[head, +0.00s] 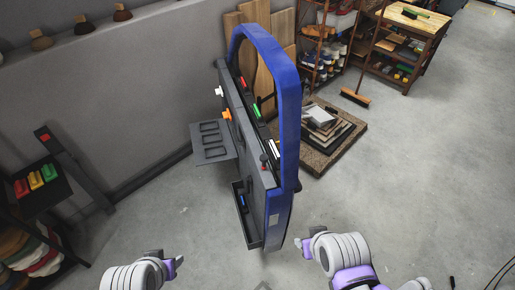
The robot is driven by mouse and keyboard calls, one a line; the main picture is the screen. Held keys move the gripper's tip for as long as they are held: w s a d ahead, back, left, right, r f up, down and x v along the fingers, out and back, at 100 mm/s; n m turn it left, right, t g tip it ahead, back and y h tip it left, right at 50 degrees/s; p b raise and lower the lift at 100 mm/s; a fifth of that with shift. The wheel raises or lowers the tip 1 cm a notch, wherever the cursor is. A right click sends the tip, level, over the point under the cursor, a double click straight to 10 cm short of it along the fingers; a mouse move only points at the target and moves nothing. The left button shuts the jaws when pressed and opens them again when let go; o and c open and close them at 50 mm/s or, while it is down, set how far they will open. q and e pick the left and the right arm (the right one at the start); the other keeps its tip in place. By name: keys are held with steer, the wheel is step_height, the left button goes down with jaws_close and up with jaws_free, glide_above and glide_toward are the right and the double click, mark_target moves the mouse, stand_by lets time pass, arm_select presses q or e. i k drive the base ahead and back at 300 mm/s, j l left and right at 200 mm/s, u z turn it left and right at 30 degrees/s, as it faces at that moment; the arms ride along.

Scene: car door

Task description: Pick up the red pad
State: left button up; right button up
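A small red pad (21,188) lies on a dark stand top (48,197) at the left, beside a yellow pad (35,180) and a green pad (49,173). My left gripper (178,262) is low in the picture, well to the right of the pads and apart from them. My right gripper (301,244) is right of the car door's lower end, far from the pads. Both grippers are small and seen from above, so their finger opening cannot be made out. Nothing is visible in either.
A blue-framed car door (287,120) stands upright in the middle, with a grey slotted tray (212,143) on its left side. A dark slanted post (75,170) stands behind the pads.

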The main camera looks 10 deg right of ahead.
mark_target(21, 188)
steer(key=l+u, duration=0.4)
steer(key=l, duration=0.65)
steer(key=i+l+u, duration=0.15)
steer(key=l, duration=0.35)
steer(key=l+u, duration=0.15)
steer(key=l, duration=0.4)
steer(key=k+l, duration=0.4)
steer(key=u, duration=1.45)
steer(key=i+j+u, duration=0.2)
steer(key=i, duration=0.2)
steer(key=i+u, duration=0.2)
steer(key=i, duration=1.45)
